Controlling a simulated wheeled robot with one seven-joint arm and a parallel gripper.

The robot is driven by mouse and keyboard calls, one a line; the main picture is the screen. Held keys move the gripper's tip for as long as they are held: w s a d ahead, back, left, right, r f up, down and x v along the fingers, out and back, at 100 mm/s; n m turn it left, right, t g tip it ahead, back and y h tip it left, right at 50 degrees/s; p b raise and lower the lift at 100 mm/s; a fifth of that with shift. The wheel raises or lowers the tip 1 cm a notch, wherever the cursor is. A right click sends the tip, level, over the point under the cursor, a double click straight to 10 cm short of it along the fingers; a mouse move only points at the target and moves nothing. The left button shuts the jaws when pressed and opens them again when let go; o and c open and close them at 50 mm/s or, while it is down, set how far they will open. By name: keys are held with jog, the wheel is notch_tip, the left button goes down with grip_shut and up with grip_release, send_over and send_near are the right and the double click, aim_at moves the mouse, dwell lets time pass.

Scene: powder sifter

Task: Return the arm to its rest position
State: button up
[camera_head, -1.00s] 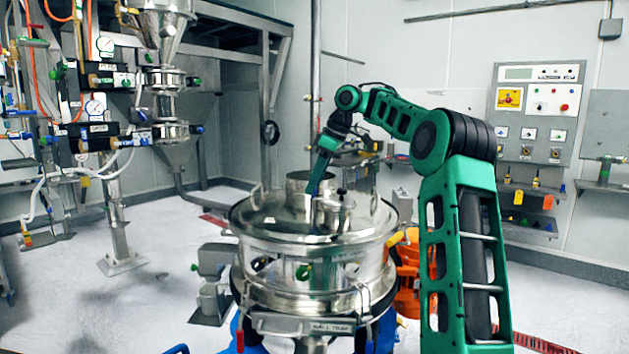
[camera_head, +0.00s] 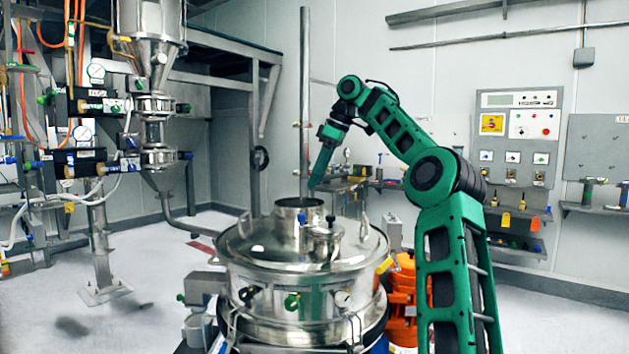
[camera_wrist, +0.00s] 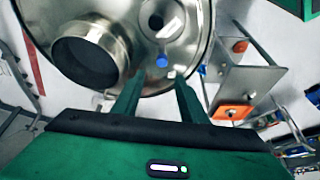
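My green arm reaches over the round steel sifter (camera_head: 260,250) from the right. My gripper (camera_head: 312,186) hangs above its lid, close to the wide open port in the head view. In the wrist view the two green fingers of my gripper (camera_wrist: 158,75) stand apart with nothing between them, so it is open and empty. The sifter lid (camera_wrist: 125,85) lies below them, with the wide port (camera_wrist: 80,58) at left and a smaller fitting with a blue knob (camera_wrist: 162,61) just past the fingertips.
A steel hopper column with valves (camera_head: 155,105) stands at the left. A control panel (camera_head: 518,135) and a shelf of tools (camera_head: 520,222) are on the back wall. An orange unit (camera_head: 402,300) sits right of the sifter. A vertical pipe (camera_head: 305,100) rises behind it. Air above the lid is clear.

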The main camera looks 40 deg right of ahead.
dwell(0.5)
jog(key=s+a+f+m+g+h, duration=0.1)
jog(key=s+a+f+m, duration=0.15)
jog(key=a+f, duration=0.35)
jog(key=s+a+f+m+g+h, duration=0.15)
jog(key=s+a+f, duration=0.25)
jog(key=a, duration=0.4)
jog(key=s+d+f+m, duration=0.1)
jog(key=s+f+m, duration=0.2)
jog(key=s+f, duration=0.4)
jog(key=s+d+f+m, duration=0.1)
jog(key=s+f+m, duration=0.3)
jog(key=s, duration=1.3)
jog(key=s+d+f+m, duration=0.1)
jog(key=s+f+m, duration=0.3)
jog(key=s+f, duration=0.7)
jog(key=shift+s+d+f+g, duration=0.15)
jog(key=shift+s+g, duration=0.2)
jog(key=shift+s, duration=0.25)
